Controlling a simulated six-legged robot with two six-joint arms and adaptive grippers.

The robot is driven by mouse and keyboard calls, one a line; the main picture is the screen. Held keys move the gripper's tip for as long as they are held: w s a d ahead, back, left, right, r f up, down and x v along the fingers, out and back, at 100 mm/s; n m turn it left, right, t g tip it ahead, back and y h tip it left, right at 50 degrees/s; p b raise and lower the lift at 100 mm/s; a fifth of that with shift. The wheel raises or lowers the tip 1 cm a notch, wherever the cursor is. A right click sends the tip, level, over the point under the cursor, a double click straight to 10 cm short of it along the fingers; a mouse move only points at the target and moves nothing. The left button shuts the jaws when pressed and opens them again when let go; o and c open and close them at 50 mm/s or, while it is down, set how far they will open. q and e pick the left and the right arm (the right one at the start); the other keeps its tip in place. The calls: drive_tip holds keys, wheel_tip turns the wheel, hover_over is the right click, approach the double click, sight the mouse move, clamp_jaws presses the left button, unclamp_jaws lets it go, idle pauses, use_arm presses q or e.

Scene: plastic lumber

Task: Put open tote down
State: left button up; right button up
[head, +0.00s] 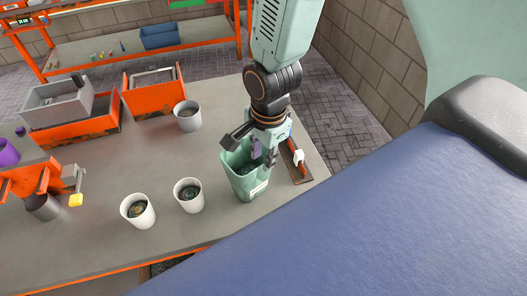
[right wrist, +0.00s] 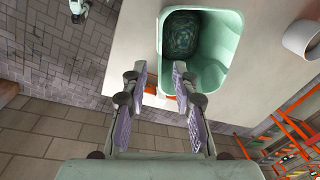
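The open tote (head: 245,178) is a pale green, open-topped bin near the right end of the grey table. It looks upright on the tabletop, and something dark and patterned shows at its bottom. In the right wrist view the tote (right wrist: 222,75) is seen from above. My right gripper (head: 266,158) is at the tote's rim on the right side. In the wrist view the right gripper's fingers (right wrist: 160,76) are spread, one outside the tote wall and one over its inner side, with a gap between them. Contact with the wall cannot be told. My left gripper is not in view.
Two white cups (head: 138,210) (head: 188,195) stand left of the tote, and a grey cup (head: 187,116) behind them. Orange bins (head: 153,98) (head: 76,134) stand farther back. A brown tray (head: 296,160) lies right of the tote, near the table's edge.

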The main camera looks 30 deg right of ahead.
drive_tip(key=r+p, duration=0.1)
drive_tip(key=r, duration=0.1)
drive_tip(key=shift+s+r+p, duration=0.2)
drive_tip(key=shift+r+p, duration=0.1)
drive_tip(key=shift+p, duration=0.1)
drive_tip(key=shift+w+f, duration=0.1)
drive_tip(key=shift+w, duration=0.05)
